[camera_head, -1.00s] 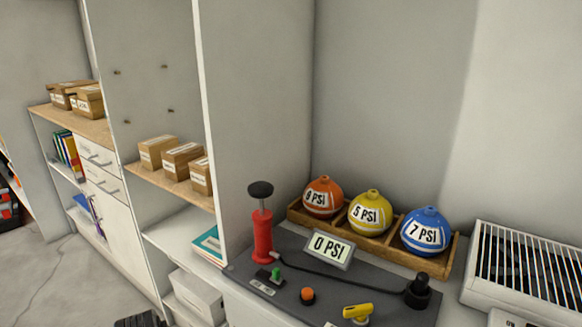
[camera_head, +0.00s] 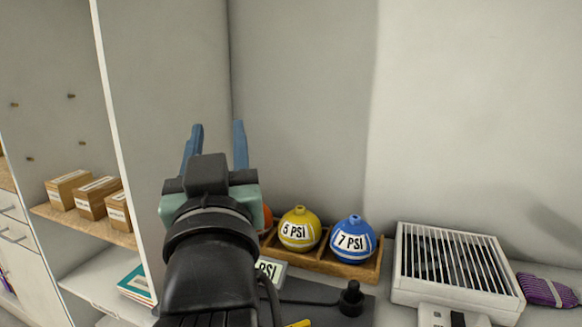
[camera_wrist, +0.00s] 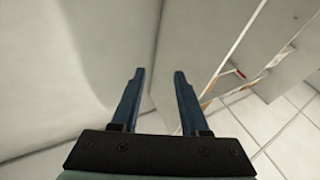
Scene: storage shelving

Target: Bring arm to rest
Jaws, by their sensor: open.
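My gripper (camera_head: 217,140) is raised in the left middle of the head view, its two blue fingers pointing up and apart with nothing between them. In the wrist view my gripper (camera_wrist: 158,75) is also open and empty, facing a pale wall and the side of the shelving. My arm hides the left part of the dark mat, including most of the pump area. No object touches the fingers.
A wooden tray (camera_head: 318,264) holds a yellow ball (camera_head: 299,229), a blue ball (camera_head: 353,240) and a mostly hidden orange ball (camera_head: 267,217). A white slatted box (camera_head: 455,268) stands right of it. Shelving with cardboard boxes (camera_head: 92,197) is at left. A purple item (camera_head: 545,290) lies far right.

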